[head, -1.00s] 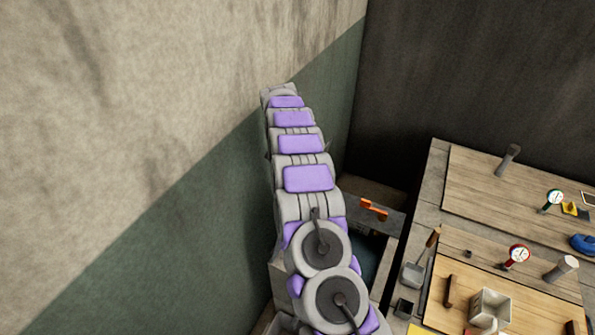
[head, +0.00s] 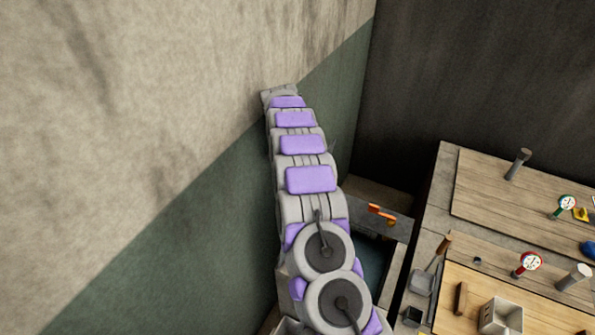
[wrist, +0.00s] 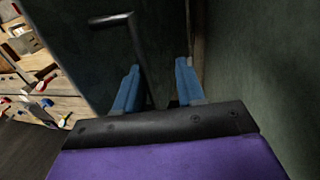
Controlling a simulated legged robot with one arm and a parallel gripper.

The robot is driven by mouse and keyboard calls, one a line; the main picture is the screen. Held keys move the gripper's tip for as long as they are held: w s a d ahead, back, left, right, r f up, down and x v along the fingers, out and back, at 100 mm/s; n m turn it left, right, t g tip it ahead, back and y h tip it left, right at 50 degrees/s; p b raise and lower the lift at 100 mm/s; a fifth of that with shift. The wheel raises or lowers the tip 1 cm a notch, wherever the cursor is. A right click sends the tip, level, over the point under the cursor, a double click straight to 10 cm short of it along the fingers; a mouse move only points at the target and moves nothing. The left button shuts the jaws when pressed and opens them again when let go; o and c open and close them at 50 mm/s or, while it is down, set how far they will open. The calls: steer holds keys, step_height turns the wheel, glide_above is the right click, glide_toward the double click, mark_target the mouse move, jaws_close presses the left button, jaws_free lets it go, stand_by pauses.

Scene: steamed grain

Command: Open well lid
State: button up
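In the wrist view, my gripper (wrist: 157,85) has two blue fingers spread apart with a gap between them. A dark bent bar handle (wrist: 137,50) stands out from a dark green panel (wrist: 75,40), which may be the well lid. The bar runs down to the gap, close to the left finger; I cannot tell whether they touch. In the head view, my arm reaches up along the wall and its gripper is hidden. Right of the arm is a grey box-like well (head: 398,228) with a dark opening, partly covered by my arm.
An orange piece (head: 381,213) sits on the well's far edge. A workbench (head: 437,190) at right holds wooden boards, a scoop (head: 421,283), gauges (head: 527,263) and a white container (head: 500,316). A wall (head: 150,130) runs close along my arm's left side.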

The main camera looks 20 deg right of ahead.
steer(key=shift+s+r, duration=0.1)
steer(key=shift+s, duration=0.05)
steer(key=s+a+r, duration=0.2)
steer(key=s, duration=0.5)
steer(key=s+a+r+b, duration=0.1)
steer(key=s+a+r, duration=0.1)
steer(key=s, duration=0.6)
steer(key=shift+s+r, duration=0.15)
steer(key=shift+r, duration=0.25)
stand_by(0.6)
stand_by(0.4)
steer(key=s+a+r+n+b, duration=0.2)
steer(key=s+a+r+n, duration=0.15)
steer(key=s, duration=0.45)
steer(key=s+a+r+n+b, duration=0.25)
steer(key=s+a, duration=0.25)
steer(key=s, duration=0.3)
steer(key=s+a+f+n+b, duration=0.2)
steer(key=s, duration=0.6)
steer(key=s+a+f+n+y+b, duration=0.1)
steer(key=s+a+f+n+b, duration=0.1)
steer(key=s, duration=0.7)
steer(key=shift+a, duration=0.15)
